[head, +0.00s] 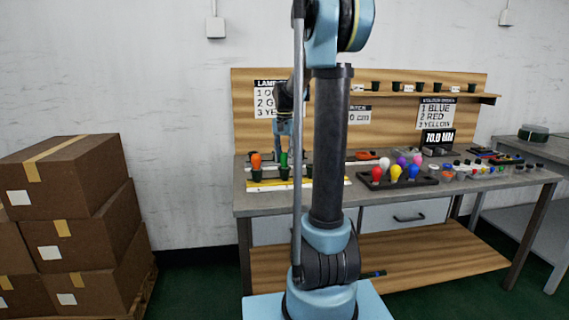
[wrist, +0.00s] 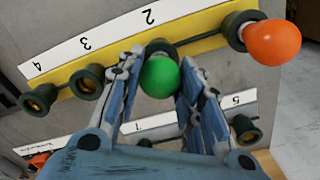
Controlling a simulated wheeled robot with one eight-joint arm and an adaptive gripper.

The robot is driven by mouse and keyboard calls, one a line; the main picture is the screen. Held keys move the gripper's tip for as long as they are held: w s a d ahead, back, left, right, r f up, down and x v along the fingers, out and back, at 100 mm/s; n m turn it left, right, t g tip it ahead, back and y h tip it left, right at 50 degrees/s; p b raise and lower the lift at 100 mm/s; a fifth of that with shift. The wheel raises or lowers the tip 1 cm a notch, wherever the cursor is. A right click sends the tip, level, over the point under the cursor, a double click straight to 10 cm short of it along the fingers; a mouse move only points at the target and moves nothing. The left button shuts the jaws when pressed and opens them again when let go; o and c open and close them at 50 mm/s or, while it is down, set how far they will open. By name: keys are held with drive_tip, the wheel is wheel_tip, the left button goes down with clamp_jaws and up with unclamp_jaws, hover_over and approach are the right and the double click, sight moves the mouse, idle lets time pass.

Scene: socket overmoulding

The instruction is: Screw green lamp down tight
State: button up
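The green lamp (wrist: 160,77) stands in the dark socket (wrist: 161,46) by the number 2 label, on a yellow strip. Its bulb hides most of that socket in the wrist view. My gripper (wrist: 162,66) is around the lamp, one finger on each side. A small gap shows at the left finger; the right finger looks very close to the bulb, and contact there is hard to judge. In the head view the green lamp (head: 284,160) is small, below my gripper (head: 283,146).
An orange lamp (wrist: 273,42) sits in the neighbouring socket, right of my fingers. Empty sockets (wrist: 87,81) line the strip to the left. A second row with a socket (wrist: 246,130) lies below. More coloured lamps stand in a dark holder (head: 425,181) farther right.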

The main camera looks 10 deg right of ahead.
drive_tip(key=o, duration=0.4)
drive_tip(key=shift+o, duration=0.2)
wheel_tip(320, 180, up, 11)
drive_tip(key=s+f+n+t, duration=0.15)
drive_tip(key=s+f, duration=0.25)
drive_tip(key=s, duration=0.6)
drive_tip(key=s+f+n, duration=0.2)
drive_tip(key=s+f, duration=0.2)
drive_tip(key=s, duration=0.7)
drive_tip(key=s+f+n, duration=0.3)
drive_tip(key=s+f, duration=1)
drive_tip(key=f, duration=0.2)
drive_tip(key=shift+s+f+t, duration=0.2)
drive_tip(key=shift+s+t, duration=0.15)
